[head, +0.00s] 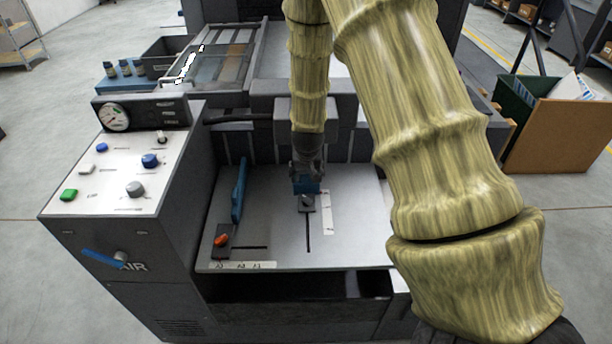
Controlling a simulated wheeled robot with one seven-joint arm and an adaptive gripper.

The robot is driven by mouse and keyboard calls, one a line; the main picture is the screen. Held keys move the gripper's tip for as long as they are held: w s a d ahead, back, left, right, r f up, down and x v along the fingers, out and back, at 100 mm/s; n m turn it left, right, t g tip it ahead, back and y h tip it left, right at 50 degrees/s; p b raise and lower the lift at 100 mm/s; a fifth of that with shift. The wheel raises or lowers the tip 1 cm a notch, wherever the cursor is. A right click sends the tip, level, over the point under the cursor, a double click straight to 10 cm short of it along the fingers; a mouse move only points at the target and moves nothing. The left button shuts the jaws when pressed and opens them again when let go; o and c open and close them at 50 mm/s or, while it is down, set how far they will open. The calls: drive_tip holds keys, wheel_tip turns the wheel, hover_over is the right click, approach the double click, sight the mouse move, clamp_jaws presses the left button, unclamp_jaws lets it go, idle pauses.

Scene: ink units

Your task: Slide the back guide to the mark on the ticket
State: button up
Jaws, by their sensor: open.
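My gripper (306,186) points down over the feed board, open, at the far end of a short dark slot. Directly below it is a small grey slider with a round knob (307,202), which looks like the back guide. Blue shows at the fingertips, and I cannot tell whether it belongs to my gripper or the guide. I cannot tell whether the fingers touch the knob. A narrow white strip with faint reddish marks (326,212) lies just right of the slot. Its print is too small to read, and I cannot tell whether it is the ticket.
A size label (243,265) is on the front edge. A control panel (125,173) with knobs and a gauge (114,117) rises left. My arm hides the right side.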

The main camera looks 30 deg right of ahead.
sight(307, 193)
drive_tip(key=shift+x, duration=1.35)
drive_tip(key=shift+c, duration=0.4)
clamp_jaws()
drive_tip(key=shift+s+a, duration=0.1)
